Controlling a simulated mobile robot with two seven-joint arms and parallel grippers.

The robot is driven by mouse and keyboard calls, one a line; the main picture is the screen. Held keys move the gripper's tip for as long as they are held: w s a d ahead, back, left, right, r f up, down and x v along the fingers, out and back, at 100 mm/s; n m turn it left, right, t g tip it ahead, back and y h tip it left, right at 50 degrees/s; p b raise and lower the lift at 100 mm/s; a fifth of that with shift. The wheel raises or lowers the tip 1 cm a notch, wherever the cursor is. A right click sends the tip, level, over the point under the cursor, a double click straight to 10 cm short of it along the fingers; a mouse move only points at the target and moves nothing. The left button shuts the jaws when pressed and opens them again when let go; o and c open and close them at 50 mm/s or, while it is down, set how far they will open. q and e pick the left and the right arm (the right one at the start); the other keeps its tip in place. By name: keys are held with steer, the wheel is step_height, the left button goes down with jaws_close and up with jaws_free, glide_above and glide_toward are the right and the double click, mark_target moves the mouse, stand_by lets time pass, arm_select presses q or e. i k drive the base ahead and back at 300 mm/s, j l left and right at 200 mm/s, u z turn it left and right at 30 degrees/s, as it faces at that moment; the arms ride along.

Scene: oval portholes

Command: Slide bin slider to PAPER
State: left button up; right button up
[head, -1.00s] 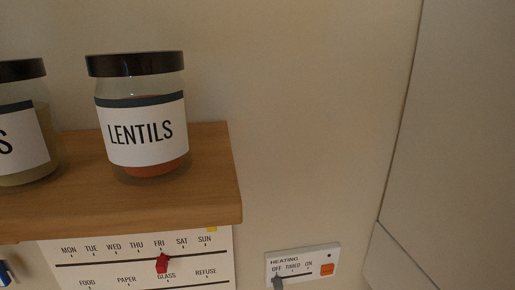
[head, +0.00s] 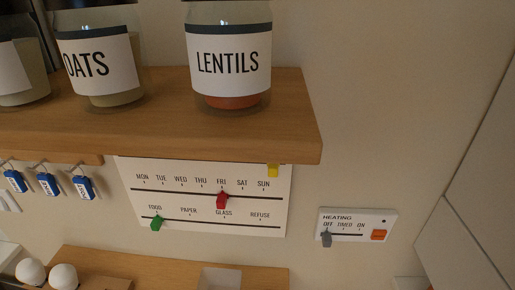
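The bin slider is a green knob (head: 157,223) on the lower track of a white wall chart (head: 140,204) in the head view. It sits at the left end of that track, just below the FOOD label. The PAPER label (head: 188,211) is to its right, followed by GLASS and REFUSE. A red knob (head: 222,200) is on the upper day track at FRI. Neither of my grippers shows in the head view.
A wooden shelf (head: 200,140) with labelled jars overhangs the chart's top. Blue-tagged keys (head: 48,184) hang to the left. A heating panel (head: 356,225) is on the right. A lower wooden shelf (head: 170,265) lies below.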

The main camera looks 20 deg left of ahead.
mark_target(156, 224)
steer(key=j+u, duration=0.25)
steer(key=u, duration=0.25)
steer(key=i+j+u, duration=0.1)
steer(key=j+u, duration=0.15)
steer(key=u, duration=0.25)
steer(key=k+l+u, duration=0.3)
steer(key=i+l, duration=0.05)
steer(key=l, duration=0.05)
